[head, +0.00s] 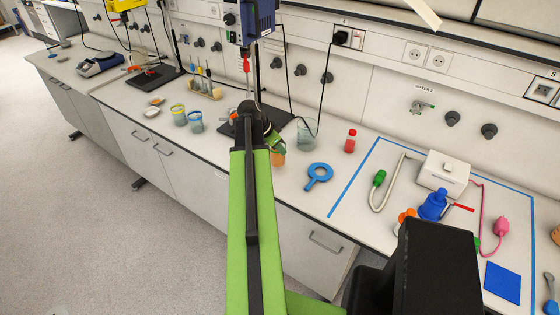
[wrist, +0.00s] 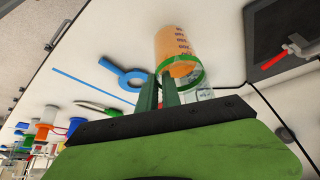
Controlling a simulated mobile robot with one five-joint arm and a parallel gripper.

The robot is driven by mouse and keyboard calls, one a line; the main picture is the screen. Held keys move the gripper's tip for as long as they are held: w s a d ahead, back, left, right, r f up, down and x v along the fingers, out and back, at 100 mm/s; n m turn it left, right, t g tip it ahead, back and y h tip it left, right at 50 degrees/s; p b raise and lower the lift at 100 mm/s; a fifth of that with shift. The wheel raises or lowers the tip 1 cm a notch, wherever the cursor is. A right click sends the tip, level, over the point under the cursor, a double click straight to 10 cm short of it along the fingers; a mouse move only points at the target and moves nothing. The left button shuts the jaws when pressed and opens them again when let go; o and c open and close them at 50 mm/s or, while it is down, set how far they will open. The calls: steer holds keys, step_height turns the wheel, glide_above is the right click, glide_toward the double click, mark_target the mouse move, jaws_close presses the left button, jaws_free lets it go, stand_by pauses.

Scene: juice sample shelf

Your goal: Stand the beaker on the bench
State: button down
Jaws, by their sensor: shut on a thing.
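My gripper (wrist: 158,88) is shut on a beaker (wrist: 176,48) with orange contents, dark markings and a green band. The beaker lies against the fingers in the wrist view, its clear part showing past the band. In the head view the beaker (head: 278,158) shows low beside the end of my arm, partly hidden by my gripper (head: 268,140). The bench (head: 235,165) is under and around it. I cannot tell whether the beaker's base touches the bench.
A clear glass beaker (head: 307,135) stands just behind. A blue ring-shaped tool (head: 318,176) lies to the right, with a red bottle (head: 350,141) beyond it. A stand with a dark base (head: 285,122) is behind. Banded beakers (head: 195,122) stand to the left.

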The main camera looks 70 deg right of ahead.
mark_target(278, 153)
step_height(278, 153, down, 4)
steer(key=b, duration=0.4)
steer(key=shift+f, duration=0.2)
steer(key=shift+r, duration=0.25)
steer(key=shift+f, duration=0.2)
steer(key=c, duration=1.5)
jaws_free()
steer(key=shift+c, duration=0.2)
steer(key=shift+r, duration=0.15)
steer(key=shift+r, duration=0.25)
steer(key=p+v, duration=1)
steer(key=v, duration=0.1)
steer(key=shift+a+r, duration=0.2)
steer(key=shift+r, duration=0.05)
steer(key=shift+w, duration=0.1)
